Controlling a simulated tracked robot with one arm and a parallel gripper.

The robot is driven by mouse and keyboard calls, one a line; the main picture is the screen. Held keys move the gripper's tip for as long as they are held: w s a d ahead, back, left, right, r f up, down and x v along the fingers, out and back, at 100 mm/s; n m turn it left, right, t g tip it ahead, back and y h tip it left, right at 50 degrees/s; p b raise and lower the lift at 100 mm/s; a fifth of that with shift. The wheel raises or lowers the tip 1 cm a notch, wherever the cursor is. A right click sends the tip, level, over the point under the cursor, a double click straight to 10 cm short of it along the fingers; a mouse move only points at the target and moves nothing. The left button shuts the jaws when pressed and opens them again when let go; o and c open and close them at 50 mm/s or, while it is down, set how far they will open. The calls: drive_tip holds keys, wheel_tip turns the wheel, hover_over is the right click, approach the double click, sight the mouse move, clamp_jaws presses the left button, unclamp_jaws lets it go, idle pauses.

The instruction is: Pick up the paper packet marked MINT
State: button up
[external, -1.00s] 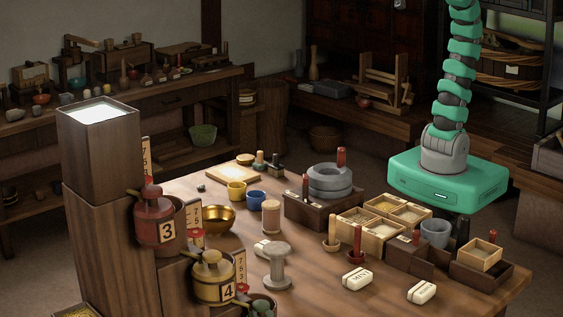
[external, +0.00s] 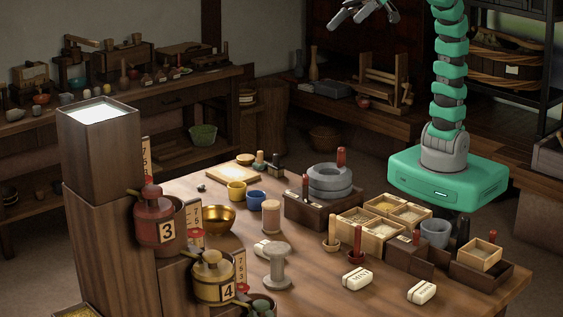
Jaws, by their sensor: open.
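The white paper packet marked MINT (external: 357,279) lies on the near part of the wooden table (external: 318,291), its lettering facing up. My gripper (external: 350,20) is at the top edge of the external view, high above and behind the table. It is open and empty, far from the packet. Part of my arm runs out of the picture at the top.
A similar packet (external: 421,292) lies to the right, its lettering too small to read. Red-handled stamps (external: 357,246) and wooden boxes (external: 382,230) stand behind MINT. Bare table surrounds it.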

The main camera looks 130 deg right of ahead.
drive_tip(key=w+a+f+m+g, duration=0.3)
drive_tip(key=w+a+f+m, duration=0.15)
drive_tip(key=w+f, duration=0.5)
drive_tip(key=m+g+p, duration=0.1)
drive_tip(key=m+g, duration=0.8)
drive_tip(key=m, duration=0.1)
hover_over(358, 274)
drive_tip(key=shift+n+h, duration=0.25)
drive_tip(key=shift+h, duration=0.05)
drive_tip(key=f, duration=4.3)
drive_tip(key=shift+s+a+f, duration=0.2)
drive_tip(key=shift+a, duration=0.2)
drive_tip(key=f, duration=0.2)
drive_tip(key=d+f, duration=0.1)
drive_tip(key=f, duration=0.1)
drive_tip(key=shift+w+f, duration=0.1)
drive_tip(key=shift+w, duration=0.05)
drive_tip(key=shift+f, duration=0.5)
drive_tip(key=c, duration=1.1)
